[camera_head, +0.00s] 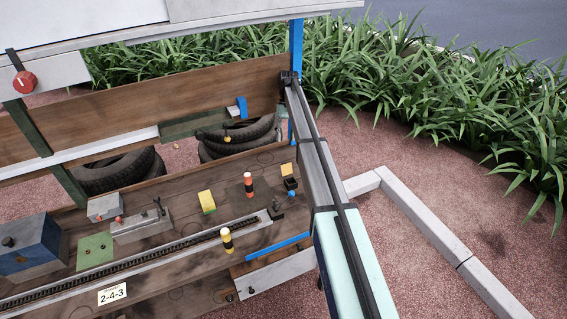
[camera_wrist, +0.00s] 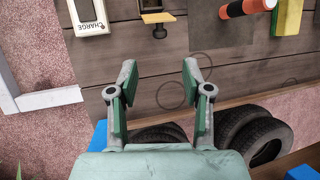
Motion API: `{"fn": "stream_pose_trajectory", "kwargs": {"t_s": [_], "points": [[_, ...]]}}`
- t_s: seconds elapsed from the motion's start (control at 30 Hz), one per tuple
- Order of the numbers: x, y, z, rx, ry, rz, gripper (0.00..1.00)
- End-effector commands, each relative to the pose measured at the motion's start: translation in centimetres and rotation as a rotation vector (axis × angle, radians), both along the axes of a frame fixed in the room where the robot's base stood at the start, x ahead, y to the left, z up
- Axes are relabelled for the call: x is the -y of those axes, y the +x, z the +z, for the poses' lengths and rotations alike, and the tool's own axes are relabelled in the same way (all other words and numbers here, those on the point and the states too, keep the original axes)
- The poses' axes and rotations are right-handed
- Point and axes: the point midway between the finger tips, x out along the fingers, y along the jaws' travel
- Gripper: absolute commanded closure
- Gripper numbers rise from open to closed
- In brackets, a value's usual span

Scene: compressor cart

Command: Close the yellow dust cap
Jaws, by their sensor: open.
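The yellow dust cap (camera_head: 287,169) appears as a small yellow square just behind a small black socket box (camera_head: 291,184), on the right part of the wooden deck. It looks raised off the box. In the wrist view, what looks like the cap and socket is a yellow-edged piece (camera_wrist: 157,17) at the top middle, cut by the frame edge. The gripper is not clear in the head view.
Tyres (camera_head: 239,135) lie behind the deck. A blue post (camera_head: 296,50) rises near my arm.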

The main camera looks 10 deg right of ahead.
Motion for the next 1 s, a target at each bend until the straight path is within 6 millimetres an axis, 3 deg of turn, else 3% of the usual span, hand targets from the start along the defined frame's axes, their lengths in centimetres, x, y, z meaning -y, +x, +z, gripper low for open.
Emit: {"fn": "stream_pose_trajectory", "kwargs": {"t_s": [0.63,1.0], "points": [[-1.2,-3.9,-8.2,-0.001,-0.001,-0.001,0.51],[-1.3,-4.3,-9.6,0.001,-0.001,-0.001,0.51]]}}
